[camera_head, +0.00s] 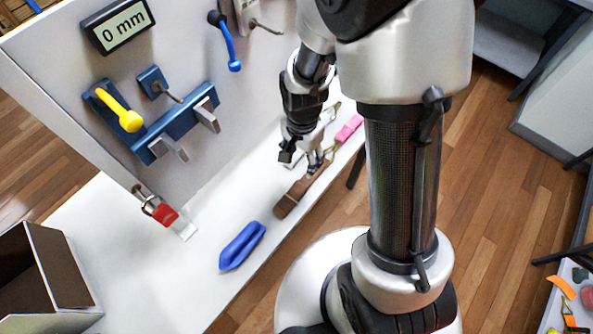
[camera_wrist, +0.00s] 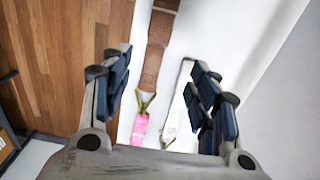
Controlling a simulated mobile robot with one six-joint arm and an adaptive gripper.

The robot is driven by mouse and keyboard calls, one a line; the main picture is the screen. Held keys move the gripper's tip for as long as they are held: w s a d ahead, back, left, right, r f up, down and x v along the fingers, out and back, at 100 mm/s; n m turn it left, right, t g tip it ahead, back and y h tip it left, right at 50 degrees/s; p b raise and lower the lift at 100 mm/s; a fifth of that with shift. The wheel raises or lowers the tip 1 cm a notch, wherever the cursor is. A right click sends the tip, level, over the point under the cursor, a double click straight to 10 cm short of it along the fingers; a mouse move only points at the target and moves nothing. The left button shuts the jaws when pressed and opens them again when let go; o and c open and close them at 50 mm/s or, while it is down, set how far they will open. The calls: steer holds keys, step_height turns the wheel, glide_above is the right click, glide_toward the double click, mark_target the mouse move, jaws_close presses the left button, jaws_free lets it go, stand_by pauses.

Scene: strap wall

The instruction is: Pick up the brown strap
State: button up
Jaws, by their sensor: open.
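The brown strap (camera_head: 291,201) lies on the white surface near its front edge. In the wrist view the brown strap (camera_wrist: 156,48) runs down from the top between my fingers, with a brass-coloured metal hook (camera_wrist: 146,101) at its near end. In the wrist view my gripper (camera_wrist: 161,70) is open, with a finger on each side of the strap and nothing held. I cannot tell its exact height above the strap.
A pink strap (camera_head: 348,129) lies just beyond the hook, close to the brown one. A white strap or frame (camera_wrist: 178,97) lies near my right finger. A blue strap (camera_head: 242,246) and a brown box (camera_head: 52,268) are nearer. The panel wall (camera_head: 188,58) with hooks stands behind.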

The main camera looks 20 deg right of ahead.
steer(key=b, duration=0.3)
glide_above(301, 184)
step_height(301, 184, down, 10)
steer(key=shift+w, duration=0.15)
steer(key=f, duration=0.1)
steer(key=f+b, duration=0.1)
steer(key=f, duration=0.1)
steer(key=f+b, duration=0.1)
steer(key=f, duration=0.1)
steer(key=shift+s+f, duration=0.15)
steer(key=shift+s, duration=0.1)
steer(key=shift+c, duration=0.5)
steer(key=c, duration=1.2)
